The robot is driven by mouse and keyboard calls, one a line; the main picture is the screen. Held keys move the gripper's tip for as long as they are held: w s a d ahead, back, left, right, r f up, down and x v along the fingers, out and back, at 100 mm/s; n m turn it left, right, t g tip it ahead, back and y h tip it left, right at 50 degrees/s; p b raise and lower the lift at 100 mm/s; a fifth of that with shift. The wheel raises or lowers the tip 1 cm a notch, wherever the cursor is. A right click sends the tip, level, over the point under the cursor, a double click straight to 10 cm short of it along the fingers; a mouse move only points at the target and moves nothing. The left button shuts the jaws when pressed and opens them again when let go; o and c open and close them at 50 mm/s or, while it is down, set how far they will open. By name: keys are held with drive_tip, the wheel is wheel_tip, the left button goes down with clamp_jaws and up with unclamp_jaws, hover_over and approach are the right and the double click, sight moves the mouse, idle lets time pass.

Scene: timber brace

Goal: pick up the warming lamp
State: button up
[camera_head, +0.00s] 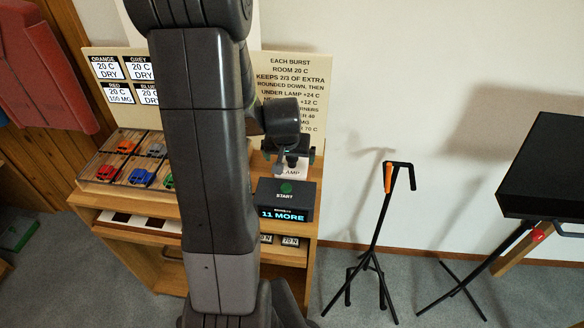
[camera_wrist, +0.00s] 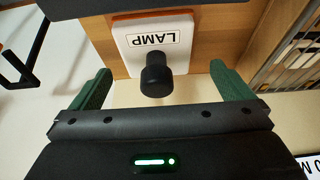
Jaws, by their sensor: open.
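The warming lamp shows in the wrist view as a short black rounded piece (camera_wrist: 156,78) at a white plate (camera_wrist: 140,52) marked LAMP. My gripper (camera_wrist: 160,66) is open, with one green finger on each side of the lamp and visible gaps to both. I cannot tell from this view how deep the lamp sits between the fingers. In the head view my gripper (camera_head: 289,150) is over the LAMP plate (camera_head: 291,172), at the right of the wooden bench (camera_head: 135,235). My arm and gripper hide much of the lamp there.
A dark START box (camera_head: 286,200) reading 11 MORE stands in front of the lamp. Small coloured cars (camera_head: 141,177) sit in a divided tray at left. A lettered board (camera_head: 295,90) rises behind. A black stand (camera_head: 374,240) is on the floor to the right.

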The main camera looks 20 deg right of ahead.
sight(292, 164)
drive_tip(key=shift+d+x, duration=0.15)
drive_tip(key=shift+x, duration=1.2)
drive_tip(key=shift+d+x, duration=0.1)
drive_tip(key=shift+x, duration=1.25)
drive_tip(key=shift+r, duration=0.1)
drive_tip(key=c, duration=1)
